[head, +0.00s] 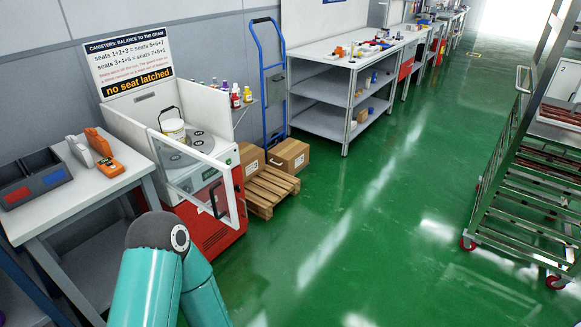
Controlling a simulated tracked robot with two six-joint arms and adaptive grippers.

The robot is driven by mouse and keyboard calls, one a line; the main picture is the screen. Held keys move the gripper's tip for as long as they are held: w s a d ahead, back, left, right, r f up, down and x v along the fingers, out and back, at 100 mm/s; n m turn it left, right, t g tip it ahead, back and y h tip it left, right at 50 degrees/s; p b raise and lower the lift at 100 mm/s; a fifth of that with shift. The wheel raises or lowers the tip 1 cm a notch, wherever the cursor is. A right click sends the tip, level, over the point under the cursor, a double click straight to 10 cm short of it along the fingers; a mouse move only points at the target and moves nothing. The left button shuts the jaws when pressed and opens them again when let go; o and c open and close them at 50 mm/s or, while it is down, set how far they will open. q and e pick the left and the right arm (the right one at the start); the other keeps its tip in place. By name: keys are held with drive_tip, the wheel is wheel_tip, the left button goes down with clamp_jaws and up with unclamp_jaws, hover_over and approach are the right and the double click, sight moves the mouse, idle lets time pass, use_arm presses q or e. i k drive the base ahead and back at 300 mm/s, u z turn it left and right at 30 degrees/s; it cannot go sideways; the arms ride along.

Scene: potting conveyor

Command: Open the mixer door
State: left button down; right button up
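The mixer (219,231) is a white and red cabinet at the left of the head view. Its door (190,183) is a clear panel in a white frame, with a black handle (214,200) near its lower right. The door spans the front; I cannot tell whether it is fully closed or slightly ajar. Through and above it I see a white bucket (173,130) with a black bail and round grey seats (201,141). A teal arm of mine reaches up from the bottom, just in front of the mixer. Neither gripper shows in the head view.
A sign (130,65) behind the mixer reads "no seat latched". A side table (85,190) with orange and grey tools stands left. A pallet (268,190) with cartons (289,156) stands right of the mixer. A metal rack cart (520,170) is far right. The green floor between is clear.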

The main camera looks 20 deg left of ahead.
sight(154, 136)
drive_tip(key=u, duration=0.05)
drive_tip(key=i, duration=1.2)
drive_tip(key=u, duration=0.6)
